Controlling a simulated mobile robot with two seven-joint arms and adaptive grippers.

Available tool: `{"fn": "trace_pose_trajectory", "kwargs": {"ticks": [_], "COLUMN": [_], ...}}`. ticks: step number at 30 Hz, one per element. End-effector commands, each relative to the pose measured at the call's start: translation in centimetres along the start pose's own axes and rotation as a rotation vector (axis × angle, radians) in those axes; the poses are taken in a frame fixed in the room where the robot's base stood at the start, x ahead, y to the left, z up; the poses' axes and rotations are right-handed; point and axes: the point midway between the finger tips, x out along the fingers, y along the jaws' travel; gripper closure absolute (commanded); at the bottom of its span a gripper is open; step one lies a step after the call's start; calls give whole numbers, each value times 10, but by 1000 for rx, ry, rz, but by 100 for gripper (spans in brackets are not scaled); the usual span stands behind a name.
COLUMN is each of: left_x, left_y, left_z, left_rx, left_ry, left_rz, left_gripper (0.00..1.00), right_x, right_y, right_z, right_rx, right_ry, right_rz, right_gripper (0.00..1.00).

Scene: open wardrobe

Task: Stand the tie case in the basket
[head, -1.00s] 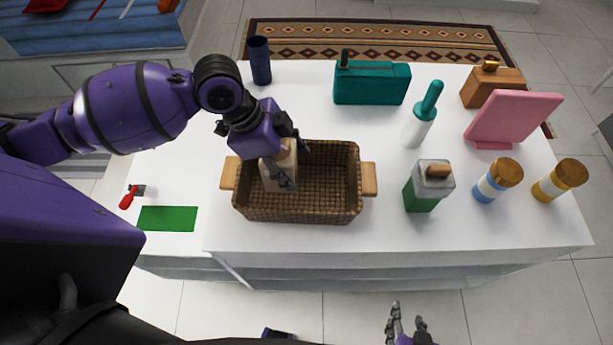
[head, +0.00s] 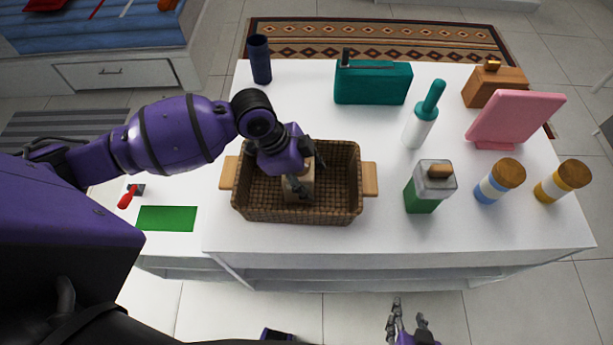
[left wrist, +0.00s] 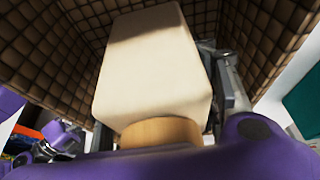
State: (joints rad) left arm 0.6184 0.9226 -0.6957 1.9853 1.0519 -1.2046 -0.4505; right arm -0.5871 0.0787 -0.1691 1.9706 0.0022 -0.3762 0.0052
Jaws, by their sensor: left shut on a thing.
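The held thing, which I take for the tie case, is a cream block (head: 307,185) with a round wooden neck. In the left wrist view the block (left wrist: 150,65) fills the middle, with its neck towards the camera. My left gripper (head: 308,174) is shut on it, inside the basket's opening. The woven brown basket (head: 340,205) has wooden side handles, and its walls rise around the block in the left wrist view. The block's contact with the basket floor is hidden. My right gripper (head: 408,328) is at the bottom edge, fingers apart and empty, away from the basket.
On the white table stand a dark blue cylinder (head: 260,60), a teal case (head: 373,84), a teal-topped white bottle (head: 421,125), a green-and-grey box (head: 430,188), a pink panel (head: 515,118) and two wooden-lidded jars. The basket's right half is empty.

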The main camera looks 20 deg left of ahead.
Motion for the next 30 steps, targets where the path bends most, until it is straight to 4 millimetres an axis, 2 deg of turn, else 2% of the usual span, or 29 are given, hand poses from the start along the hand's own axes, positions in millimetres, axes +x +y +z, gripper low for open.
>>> {"fn": "trace_pose_trajectory", "kwargs": {"ticks": [2, 3, 7, 16, 20, 23, 30], "left_x": [2, 2, 2, 2, -8, -24, -77], "left_y": [0, 0, 0, 0, -1, -1, -1], "left_z": [1, 1, 1, 1, 0, 0, 0], "left_rx": [0, 0, 0, 0, 1, 1, 2], "left_ry": [0, -1, -1, 0, 0, -1, -2], "left_rz": [0, 0, 0, 0, -2, -3, -3], "left_gripper": [78, 42, 27, 27, 27, 27, 27], "right_x": [0, 0, 0, 0, -1, -1, -2], "right_y": [1, 1, 2, 3, 3, 3, -1], "right_z": [1, 1, 1, 1, 0, -2, -7], "right_rx": [-2, -3, -6, -11, -10, -10, -3], "right_ry": [-2, -2, -2, -2, 1, 4, 8], "right_rz": [0, 0, 0, 0, 0, 0, -4], "right_gripper": [60, 60, 60, 60, 60, 60, 60]}}
